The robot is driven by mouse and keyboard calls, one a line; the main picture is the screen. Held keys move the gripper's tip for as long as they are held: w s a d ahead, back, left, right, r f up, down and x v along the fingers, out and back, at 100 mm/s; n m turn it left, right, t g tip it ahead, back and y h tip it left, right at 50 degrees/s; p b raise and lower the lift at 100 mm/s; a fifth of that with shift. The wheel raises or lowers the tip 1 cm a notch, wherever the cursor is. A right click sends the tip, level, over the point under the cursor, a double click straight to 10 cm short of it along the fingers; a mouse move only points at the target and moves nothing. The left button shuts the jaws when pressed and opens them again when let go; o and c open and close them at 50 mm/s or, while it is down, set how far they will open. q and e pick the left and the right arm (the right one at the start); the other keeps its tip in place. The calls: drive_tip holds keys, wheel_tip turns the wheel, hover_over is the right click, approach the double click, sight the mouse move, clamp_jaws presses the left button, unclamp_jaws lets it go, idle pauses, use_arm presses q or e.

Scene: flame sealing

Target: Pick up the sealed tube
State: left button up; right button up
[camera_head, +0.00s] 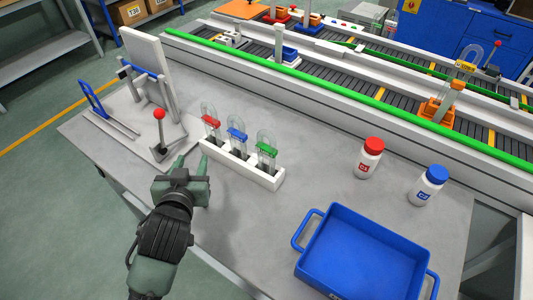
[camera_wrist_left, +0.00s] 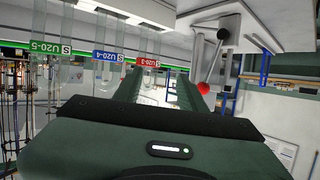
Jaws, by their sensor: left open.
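Three clear tubes stand upright in a white rack (camera_head: 240,168) on the grey table, with a red label (camera_head: 211,121), a blue label (camera_head: 236,134) and a green label (camera_head: 265,150). I cannot tell which is sealed. My left gripper (camera_head: 192,162) is open and empty, just left of the rack's red end. In the left wrist view the red-labelled tube (camera_wrist_left: 148,62) shows ahead, by the far end of the left finger, apart from the jaws as far as I can tell. The blue-labelled tube (camera_wrist_left: 108,56) and green-labelled tube (camera_wrist_left: 51,48) are left of it. My right gripper is out of view.
A white press-like stand (camera_head: 147,62) with a red-knobbed lever (camera_head: 159,115) stands left of the rack. A red-capped bottle (camera_head: 369,158), a blue-capped bottle (camera_head: 428,185) and a blue tray (camera_head: 365,255) are at right. A conveyor (camera_head: 350,95) runs behind.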

use_arm(q)
drive_tip(key=w+d+r+m+t+h, duration=0.35)
drive_tip(key=d+r+m+h, duration=0.35)
drive_tip(key=r, duration=0.5)
drive_tip(key=w+d+r+m+t+h, duration=0.2)
drive_tip(key=d+r+t+h, duration=0.3)
drive_tip(key=d+r, duration=0.6)
drive_tip(key=s+d+r+m+g+h, duration=0.1)
drive_tip(key=s+d+m+g+h, duration=0.35)
drive_tip(key=d+m+g, duration=0.4)
drive_tip(key=s+d+r+m+g+h, duration=0.1)
drive_tip(key=s+d+m+g+h, duration=0.4)
drive_tip(key=m+g, duration=0.5)
drive_tip(key=n+g+y, duration=0.2)
drive_tip(key=n+y, duration=0.1)
drive_tip(key=y, duration=1.7)
hover_over(266, 132)
wheel_tip(266, 132, down, 16)
drive_tip(key=shift+h, duration=0.25)
drive_tip(key=p+x, duration=0.1)
drive_tip(key=x, duration=0.1)
drive_tip(key=p+x, duration=0.1)
drive_tip(key=x, duration=0.1)
drive_tip(key=s+p+x, duration=0.1)
drive_tip(key=x, duration=0.1)
drive_tip(key=shift+a+f, duration=0.15)
drive_tip(key=shift+a, duration=0.15)
drive_tip(key=shift+d+f, duration=0.1)
drive_tip(key=shift+f, duration=0.3)
clamp_jaws()
